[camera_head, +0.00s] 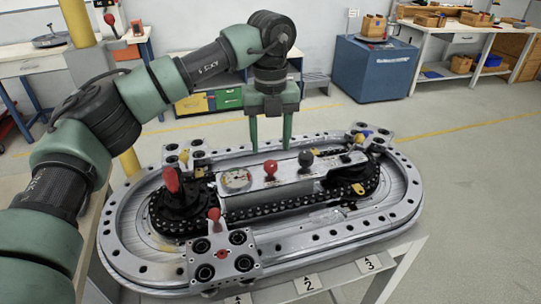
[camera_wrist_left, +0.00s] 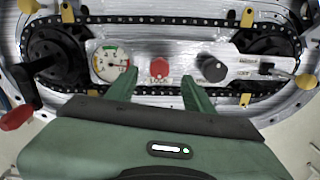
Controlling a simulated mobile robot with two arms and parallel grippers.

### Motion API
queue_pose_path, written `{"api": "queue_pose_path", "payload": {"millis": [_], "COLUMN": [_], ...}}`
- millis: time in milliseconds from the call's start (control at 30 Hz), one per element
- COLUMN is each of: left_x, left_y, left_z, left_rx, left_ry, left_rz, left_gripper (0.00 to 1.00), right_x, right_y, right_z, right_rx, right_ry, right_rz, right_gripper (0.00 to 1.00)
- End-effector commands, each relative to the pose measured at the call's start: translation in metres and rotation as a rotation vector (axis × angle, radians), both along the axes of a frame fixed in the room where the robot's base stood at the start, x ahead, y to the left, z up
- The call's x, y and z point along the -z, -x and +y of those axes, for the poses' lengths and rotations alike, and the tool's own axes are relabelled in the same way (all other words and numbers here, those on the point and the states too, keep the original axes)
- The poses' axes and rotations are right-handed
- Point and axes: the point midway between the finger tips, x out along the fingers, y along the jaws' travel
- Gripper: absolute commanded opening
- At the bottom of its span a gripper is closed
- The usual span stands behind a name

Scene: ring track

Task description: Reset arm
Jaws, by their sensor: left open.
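The panel (camera_head: 240,203) carries a round gauge (camera_head: 236,180), a red knob (camera_head: 270,169) and a dark grey knob (camera_head: 306,160). The gauge also shows in the left wrist view (camera_wrist_left: 111,62), as does the dark knob (camera_wrist_left: 213,69). My right gripper is in neither view.
A red-topped lever (camera_head: 171,180) rises at the track's left end. A plate with a red handle (camera_head: 214,214) sits on the front rail. Number labels (camera_head: 309,284) line the table's front edge. A blue cabinet (camera_head: 372,72) and workbenches stand behind. The floor at the right is clear.

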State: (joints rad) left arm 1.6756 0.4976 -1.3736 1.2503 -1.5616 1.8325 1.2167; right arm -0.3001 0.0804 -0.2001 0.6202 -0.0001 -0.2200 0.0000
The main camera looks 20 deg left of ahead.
Motion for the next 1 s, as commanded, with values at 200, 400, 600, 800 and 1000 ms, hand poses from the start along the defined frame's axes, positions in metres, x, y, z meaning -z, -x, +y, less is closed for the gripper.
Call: {"api": "queue_pose_path", "payload": {"millis": [200,400,600,800,1000], "left_x": [-0.013,-0.013,-0.016,-0.068,-0.143], "left_y": [0.0,0.0,0.0,0.0,0.0], "left_z": [0.0,0.0,0.0,0.0,0.0], "left_rx": [0.0,0.0,0.0,0.0,0.0], "left_ry": [0.0,0.0,0.0,0.001,0.0], "left_rz": [0.001,0.001,0.001,0.0,0.001], "left_gripper": [0.52,0.52,0.52,0.52,0.52], "right_x": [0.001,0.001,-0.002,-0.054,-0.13], "right_y": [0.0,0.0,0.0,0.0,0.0], "right_z": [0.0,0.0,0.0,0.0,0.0], "right_rx": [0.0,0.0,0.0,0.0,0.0], "right_ry": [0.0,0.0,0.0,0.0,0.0], "right_rz": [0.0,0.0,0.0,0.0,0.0], "right_gripper": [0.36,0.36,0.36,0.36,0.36]}}
